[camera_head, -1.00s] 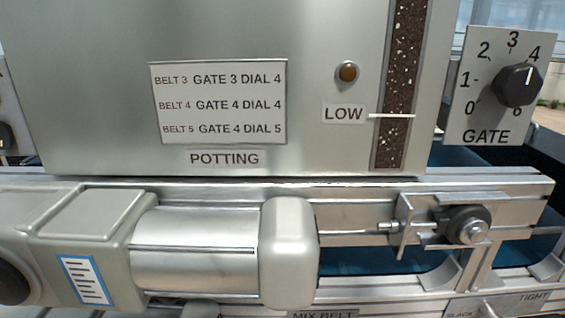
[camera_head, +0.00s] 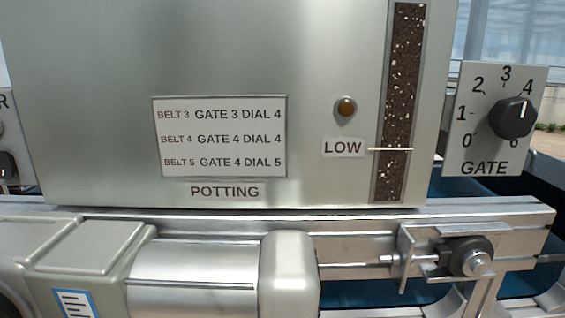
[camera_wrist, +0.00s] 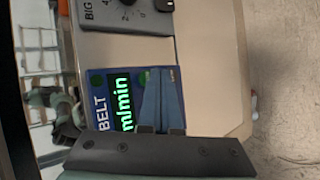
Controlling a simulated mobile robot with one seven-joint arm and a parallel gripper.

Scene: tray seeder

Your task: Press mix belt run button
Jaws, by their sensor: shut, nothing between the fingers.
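In the wrist view, a blue control panel (camera_wrist: 91,97) marked BELT carries a lit green m/min display (camera_wrist: 124,103). A round green button (camera_wrist: 97,78) sits at its upper left corner. Another small green spot (camera_wrist: 141,77) shows beside the fingertips, partly covered. I cannot read which one is the run button. My gripper (camera_wrist: 160,72) is shut and empty, its fingers over the right part of the panel and hiding much of it. I cannot tell whether the fingertips touch the panel. My gripper does not show in the head view.
A grey box with a black knob (camera_wrist: 164,5) stands above the panel in the wrist view. The head view shows the potting hopper (camera_head: 100,60), a GATE dial (camera_head: 512,118) at right, a low lamp (camera_head: 346,107), and a metal conveyor frame (camera_head: 365,240) with a roller below.

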